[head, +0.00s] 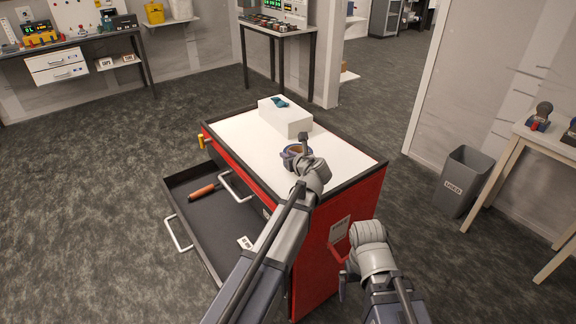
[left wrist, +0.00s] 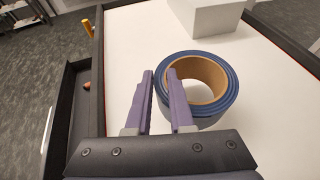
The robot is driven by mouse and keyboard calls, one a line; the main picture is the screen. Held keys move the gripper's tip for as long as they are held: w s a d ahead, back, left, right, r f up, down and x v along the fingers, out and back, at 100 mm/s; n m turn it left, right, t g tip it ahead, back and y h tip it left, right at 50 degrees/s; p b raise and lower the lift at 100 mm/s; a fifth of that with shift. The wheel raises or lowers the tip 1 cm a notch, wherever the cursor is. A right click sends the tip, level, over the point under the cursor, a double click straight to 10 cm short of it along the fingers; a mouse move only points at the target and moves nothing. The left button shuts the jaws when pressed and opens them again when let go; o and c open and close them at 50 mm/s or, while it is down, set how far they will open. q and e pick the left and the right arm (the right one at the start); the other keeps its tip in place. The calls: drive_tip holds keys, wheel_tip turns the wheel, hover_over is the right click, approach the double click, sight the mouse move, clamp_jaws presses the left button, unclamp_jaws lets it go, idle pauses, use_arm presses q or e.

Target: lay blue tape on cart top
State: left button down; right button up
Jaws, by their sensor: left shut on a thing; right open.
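The roll of blue tape (head: 291,156) with a brown cardboard core is at the cart top (head: 345,160), a white surface with a dark rim on a red cart. My left gripper (head: 297,163) is shut on the tape's near-left wall. In the left wrist view, one purple finger is outside the tape roll (left wrist: 231,92) and one reaches into its core. The tape looks flat, its ring facing up; I cannot tell whether it touches the white surface (left wrist: 275,95). My right gripper (head: 344,278) is open and empty, low beside the cart's red side.
A white box (head: 287,121) with a small blue-teal object (head: 280,102) stands on the cart's far part. An open drawer (head: 190,180) holds an orange-handled tool (head: 204,191). A grey bin (head: 466,182) stands right. White surface right of the tape is clear.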

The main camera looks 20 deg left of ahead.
use_arm(q)
wheel_tip(320, 180, down, 3)
drive_tip(key=shift+r+b, duration=0.15)
drive_tip(key=shift+b, duration=0.7)
drive_tip(key=shift+r, duration=0.15)
use_arm(e)
wheel_tip(320, 180, down, 2)
drive_tip(key=shift+f, duration=0.2)
drive_tip(key=shift+f, duration=0.1)
use_arm(q)
drive_tip(key=c, duration=1.2)
unclamp_jaws()
drive_tip(key=shift+c, duration=0.2)
drive_tip(key=o, duration=0.5)
drive_tip(key=shift+c, duration=0.2)
